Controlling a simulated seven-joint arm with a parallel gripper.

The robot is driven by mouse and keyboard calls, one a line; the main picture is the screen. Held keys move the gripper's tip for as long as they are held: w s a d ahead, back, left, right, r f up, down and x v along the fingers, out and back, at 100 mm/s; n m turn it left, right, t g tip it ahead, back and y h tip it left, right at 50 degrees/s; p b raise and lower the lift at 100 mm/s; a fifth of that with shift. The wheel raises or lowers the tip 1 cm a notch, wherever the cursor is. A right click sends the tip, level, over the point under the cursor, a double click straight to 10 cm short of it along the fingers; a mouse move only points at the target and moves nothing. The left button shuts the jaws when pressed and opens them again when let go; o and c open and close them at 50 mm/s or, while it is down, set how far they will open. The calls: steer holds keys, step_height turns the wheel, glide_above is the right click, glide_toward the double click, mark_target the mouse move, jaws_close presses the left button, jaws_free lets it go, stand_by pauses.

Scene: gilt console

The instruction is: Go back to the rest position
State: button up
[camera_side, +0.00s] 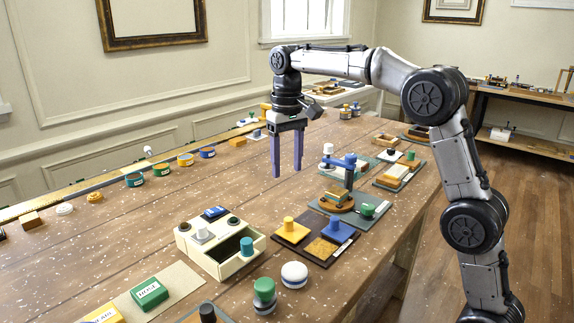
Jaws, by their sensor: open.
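My gripper (286,172) points straight down, with its two purple fingers apart and nothing between them. It hangs in the air above the wooden table (110,240), over a mostly bare stretch left of the blue-armed device (345,165). My arm reaches in from the right side of the picture and bends over the table. The fingertips appear clear of the tabletop and touch nothing that I can see.
A cream box (219,264) with an open compartment stands in front, beside a dark board (315,252) with yellow and blue knobs. Several boards with small parts line the right edge. Coloured round containers (185,159) sit at the back left. The table's middle is mostly clear.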

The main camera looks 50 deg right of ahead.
steer(key=s+a+r+t, duration=0.1)
steer(key=s+r, duration=0.2)
steer(key=s, duration=0.3)
steer(key=s+a+r+n+t, duration=0.1)
steer(key=s+r, duration=0.1)
steer(key=s, duration=0.3)
steer(key=s+a+r+t, duration=0.1)
steer(key=s+r, duration=0.2)
steer(key=s, duration=0.3)
steer(key=s+a+f+n+t, duration=0.1)
steer(key=s+f+n+t, duration=0.1)
steer(key=s+f, duration=1)
step_height(320, 180, down, 2)
steer(key=shift+s+t, duration=0.25)
steer(key=shift+t, duration=0.05)
